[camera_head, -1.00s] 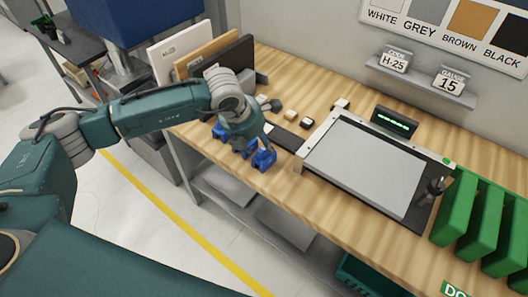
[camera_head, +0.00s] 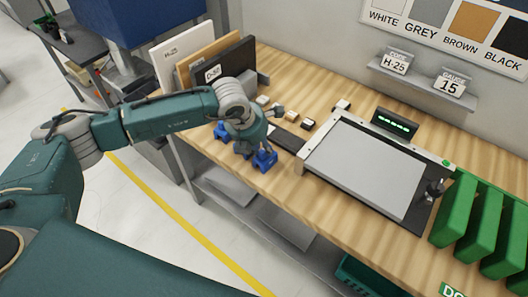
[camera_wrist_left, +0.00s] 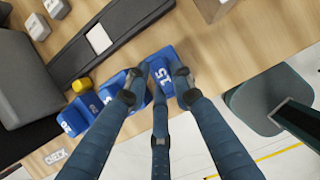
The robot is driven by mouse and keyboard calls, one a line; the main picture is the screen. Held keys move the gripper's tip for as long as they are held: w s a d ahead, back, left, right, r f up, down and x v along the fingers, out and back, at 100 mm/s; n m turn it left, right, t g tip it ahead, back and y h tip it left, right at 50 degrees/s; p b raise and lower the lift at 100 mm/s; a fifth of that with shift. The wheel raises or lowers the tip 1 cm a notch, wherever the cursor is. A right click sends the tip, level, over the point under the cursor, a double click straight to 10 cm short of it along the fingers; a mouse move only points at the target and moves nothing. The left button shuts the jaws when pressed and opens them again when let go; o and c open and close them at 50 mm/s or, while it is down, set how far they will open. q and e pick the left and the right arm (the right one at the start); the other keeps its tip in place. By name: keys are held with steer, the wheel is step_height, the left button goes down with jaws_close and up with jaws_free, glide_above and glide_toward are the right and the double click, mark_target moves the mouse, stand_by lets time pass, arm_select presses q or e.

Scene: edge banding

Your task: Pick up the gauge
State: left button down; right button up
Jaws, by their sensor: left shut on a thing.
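The gauge is a blue block marked 15 (camera_wrist_left: 164,78) at the right end of a row of blue blocks in the left wrist view. My left gripper (camera_wrist_left: 157,88) is shut on it, with fingers on both sides. In the head view my left gripper (camera_head: 258,146) is low over the front edge of the bench, and a blue block (camera_head: 265,161) shows at its fingertips. Whether the gauge is clear of the bench top cannot be told. My right gripper is not in view.
More blue blocks (camera_wrist_left: 75,118) stand close beside the held one, with a yellow piece (camera_wrist_left: 82,85) behind them. Boards (camera_head: 233,64) stand at the back left. A flat grey plate (camera_head: 365,165) and green holders (camera_head: 455,210) are to the right. The wooden bench (camera_head: 240,178) ends close by.

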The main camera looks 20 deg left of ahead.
arm_select(q)
steer(key=shift+r, duration=0.15)
step_height(320, 180, up, 20)
steer(key=b, duration=0.6)
stand_by(0.5)
